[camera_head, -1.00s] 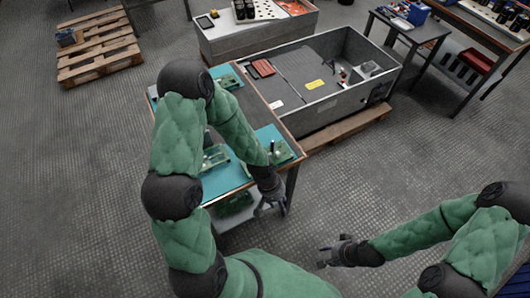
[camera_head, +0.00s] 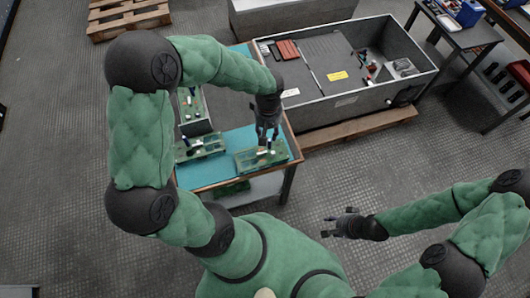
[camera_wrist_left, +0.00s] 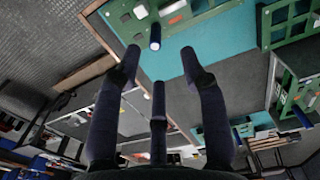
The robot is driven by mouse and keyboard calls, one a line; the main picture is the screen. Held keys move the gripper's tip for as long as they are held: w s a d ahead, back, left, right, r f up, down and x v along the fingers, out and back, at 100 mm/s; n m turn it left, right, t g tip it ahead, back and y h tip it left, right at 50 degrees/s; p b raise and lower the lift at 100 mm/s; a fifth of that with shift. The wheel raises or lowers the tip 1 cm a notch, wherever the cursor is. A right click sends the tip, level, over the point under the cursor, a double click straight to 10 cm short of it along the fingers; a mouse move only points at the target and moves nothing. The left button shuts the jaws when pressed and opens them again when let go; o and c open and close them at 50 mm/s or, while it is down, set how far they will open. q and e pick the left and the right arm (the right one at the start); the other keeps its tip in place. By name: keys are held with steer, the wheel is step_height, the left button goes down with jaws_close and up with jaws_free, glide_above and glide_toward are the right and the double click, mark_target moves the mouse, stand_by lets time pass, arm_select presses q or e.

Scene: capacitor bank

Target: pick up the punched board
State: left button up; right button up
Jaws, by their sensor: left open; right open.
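Several green boards with cut-out openings lie on the teal-topped table (camera_head: 225,177). One punched board (camera_head: 250,162) is at the table's near right corner, another green board (camera_head: 198,148) to its left, and a third (camera_head: 190,103) farther back. My left gripper (camera_head: 267,135) is open just above the near right board and partly covers it. In the left wrist view, its spread fingers (camera_wrist_left: 160,65) have nothing between them; a green board (camera_wrist_left: 185,14) with openings shows beyond the fingertips. A dark peg (camera_wrist_left: 155,38) stands by that board. My right gripper (camera_head: 343,222) is open and empty, over the floor.
A large grey bin (camera_head: 345,98) with loose parts stands on a pallet right of the table. A dark side table (camera_head: 465,40) is at the upper right, a wooden pallet (camera_head: 128,18) at the upper left. The floor in front is clear.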

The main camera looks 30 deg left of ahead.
mark_target(270, 140)
arm_select(q)
step_height(270, 140, down, 4)
steer(key=shift+r+b, duration=0.25)
steer(key=shift+b, duration=0.15)
steer(key=shift+w+d+f+b, duration=0.15)
steer(key=shift+f+b, duration=0.4)
steer(key=shift+f, duration=0.75)
steer(key=shift+w+d+f+b, duration=0.1)
steer(key=shift+w+f+b, duration=0.3)
steer(key=shift+f, duration=0.85)
steer(key=shift+s, duration=0.15)
jaws_close()
